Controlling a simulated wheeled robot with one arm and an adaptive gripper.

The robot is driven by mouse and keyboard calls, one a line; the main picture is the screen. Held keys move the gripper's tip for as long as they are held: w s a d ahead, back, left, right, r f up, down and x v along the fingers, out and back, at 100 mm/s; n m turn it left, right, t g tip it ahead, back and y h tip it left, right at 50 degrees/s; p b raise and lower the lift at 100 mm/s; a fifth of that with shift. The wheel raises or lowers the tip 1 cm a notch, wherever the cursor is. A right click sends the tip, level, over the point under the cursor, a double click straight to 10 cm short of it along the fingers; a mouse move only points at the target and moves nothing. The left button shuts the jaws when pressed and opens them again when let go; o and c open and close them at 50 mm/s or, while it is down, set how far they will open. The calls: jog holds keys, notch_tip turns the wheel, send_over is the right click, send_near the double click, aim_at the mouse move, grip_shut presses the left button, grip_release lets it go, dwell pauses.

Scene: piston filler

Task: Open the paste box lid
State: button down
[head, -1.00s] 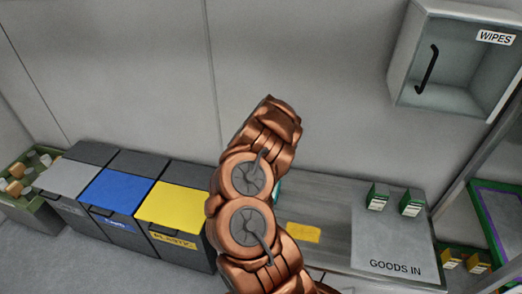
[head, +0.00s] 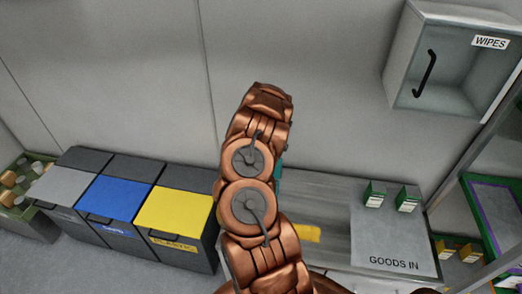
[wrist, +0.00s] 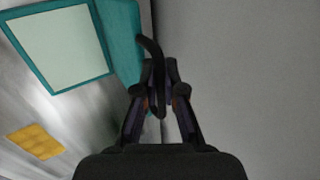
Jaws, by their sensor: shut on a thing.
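In the wrist view, a teal box (wrist: 122,45) with a pale, teal-edged top panel (wrist: 60,45) is at the upper left. I take it for the paste box. A black curved handle (wrist: 150,50) at its side runs down between the fingers of my gripper (wrist: 160,90). My gripper is shut on this handle. In the head view, only a sliver of teal (head: 279,172) shows beside my arm, which hides my gripper and most of the box. How far the lid is open cannot be told.
A grey counter (head: 335,205) carries a yellow patch (head: 307,233) and two small green boxes (head: 375,195) by a GOODS IN area. A glass-fronted WIPES cabinet (head: 455,60) hangs above right. Grey, blue (head: 112,197) and yellow (head: 175,210) bins stand at left.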

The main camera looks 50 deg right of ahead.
dwell(0.4)
jog(key=c, duration=1.2)
grip_release()
jog(key=shift+c, duration=0.2)
jog(key=v, duration=1.2)
jog(key=shift+c, duration=0.2)
